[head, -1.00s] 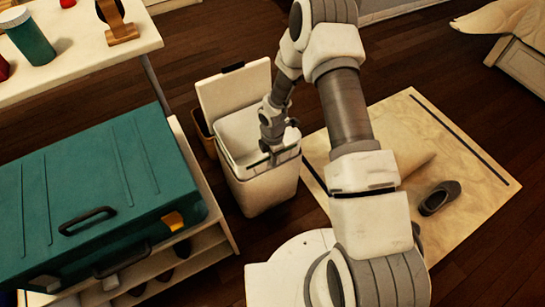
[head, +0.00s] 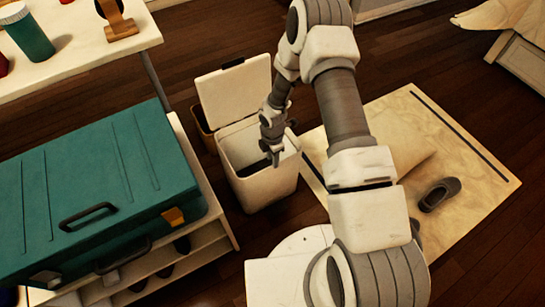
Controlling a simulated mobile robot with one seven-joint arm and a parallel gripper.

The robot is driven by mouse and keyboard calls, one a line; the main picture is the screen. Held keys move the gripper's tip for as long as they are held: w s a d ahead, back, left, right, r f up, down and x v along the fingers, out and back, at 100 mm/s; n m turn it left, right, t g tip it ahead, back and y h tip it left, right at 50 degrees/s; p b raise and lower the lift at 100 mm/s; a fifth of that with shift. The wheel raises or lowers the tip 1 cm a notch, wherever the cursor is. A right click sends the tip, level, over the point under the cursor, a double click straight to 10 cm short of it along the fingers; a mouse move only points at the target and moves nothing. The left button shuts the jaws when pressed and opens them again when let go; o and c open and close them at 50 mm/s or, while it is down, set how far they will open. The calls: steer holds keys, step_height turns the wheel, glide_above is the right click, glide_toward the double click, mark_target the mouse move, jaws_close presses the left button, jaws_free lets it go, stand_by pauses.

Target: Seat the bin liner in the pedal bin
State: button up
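The white pedal bin (head: 262,191) stands on the floor left of my arm, its lid (head: 235,90) raised at the back. My gripper (head: 275,159) is at the bin's mouth, over the right part of the opening. Its fingertips are small and dark, and I cannot tell whether they are open or shut, or touch anything. The inside of the bin is pale; I cannot tell a liner apart from the bin's own wall. My wrist hides part of the opening.
A brown container (head: 205,128) stands close behind the bin at left. A teal suitcase (head: 95,200) lies on a white shelf unit (head: 212,222) to the left. A pale mat (head: 455,150) with a dark shoe (head: 439,195) lies to the right. Dark floor is clear in front of the bin.

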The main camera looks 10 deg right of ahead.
step_height(320, 180, up, 18)
steer(key=p, duration=0.6)
steer(key=shift+f+p, duration=0.25)
steer(key=shift+p, duration=0.1)
steer(key=s+d+r+m+t+h, duration=0.15)
steer(key=r+m, duration=0.25)
steer(key=r, duration=0.5)
steer(key=s+d+r+m, duration=0.2)
steer(key=d+r+m, duration=0.1)
steer(key=r, duration=0.5)
steer(key=s+d+r+m+t, duration=0.15)
steer(key=r+m, duration=0.25)
steer(key=r, duration=0.5)
steer(key=s+d+r+m+t+y+p, duration=0.1)
steer(key=s+r+m, duration=0.55)
steer(key=s, duration=0.25)
steer(key=s+r+m+t+y, duration=0.1)
steer(key=s+r+m+t, duration=0.1)
steer(key=s+r+m, duration=0.45)
step_height(320, 180, up, 21)
steer(key=s+n+p, duration=0.1)
steer(key=p, duration=1.9)
steer(key=shift+s+p, duration=0.4)
